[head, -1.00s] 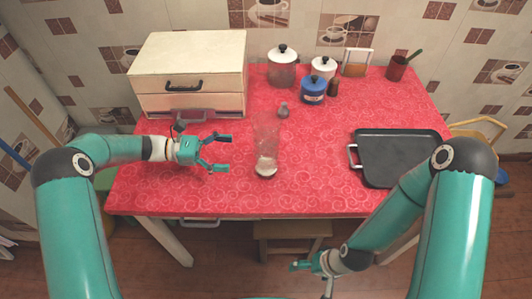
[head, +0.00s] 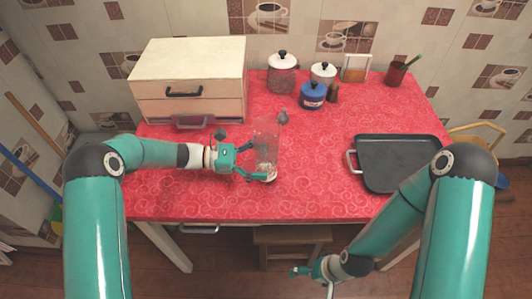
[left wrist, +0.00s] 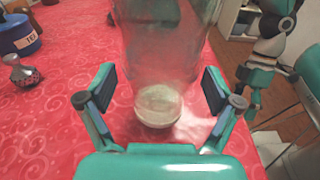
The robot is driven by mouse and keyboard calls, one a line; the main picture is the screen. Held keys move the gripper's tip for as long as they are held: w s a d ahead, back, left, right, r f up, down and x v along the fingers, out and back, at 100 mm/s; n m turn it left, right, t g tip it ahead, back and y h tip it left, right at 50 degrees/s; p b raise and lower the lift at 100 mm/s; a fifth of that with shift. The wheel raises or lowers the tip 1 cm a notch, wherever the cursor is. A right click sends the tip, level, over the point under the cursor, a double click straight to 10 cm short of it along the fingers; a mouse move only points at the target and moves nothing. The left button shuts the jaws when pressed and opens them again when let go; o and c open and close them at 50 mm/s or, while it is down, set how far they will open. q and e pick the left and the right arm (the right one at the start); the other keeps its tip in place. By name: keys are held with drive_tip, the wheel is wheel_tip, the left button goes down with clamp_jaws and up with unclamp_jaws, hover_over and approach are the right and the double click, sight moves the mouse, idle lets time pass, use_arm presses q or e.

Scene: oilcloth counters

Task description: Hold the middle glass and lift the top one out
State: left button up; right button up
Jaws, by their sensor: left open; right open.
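A stack of clear glasses (head: 266,140) stands upright on the red cloth near the table's middle. The single glasses in it are hard to tell apart. In the left wrist view the glass stack (left wrist: 165,50) rises between my fingers, with a pale round base (left wrist: 158,105) at its lower end. My left gripper (head: 262,158) is open at the stack, its fingers on either side; the wrist view shows its pads (left wrist: 158,90) apart from the glass. My right gripper (head: 310,275) is open and empty, low in front of the table's edge.
A black tray (head: 397,165) lies at the right of the table. A wooden drawer box (head: 190,80) stands at the back left. A small shaker (head: 282,117) is just behind the stack. A blue jar (head: 312,95) and other jars stand at the back. The front middle is clear.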

use_arm(q)
drive_tip(key=shift+c, duration=0.3)
drive_tip(key=c, duration=0.7)
drive_tip(key=o, duration=0.6)
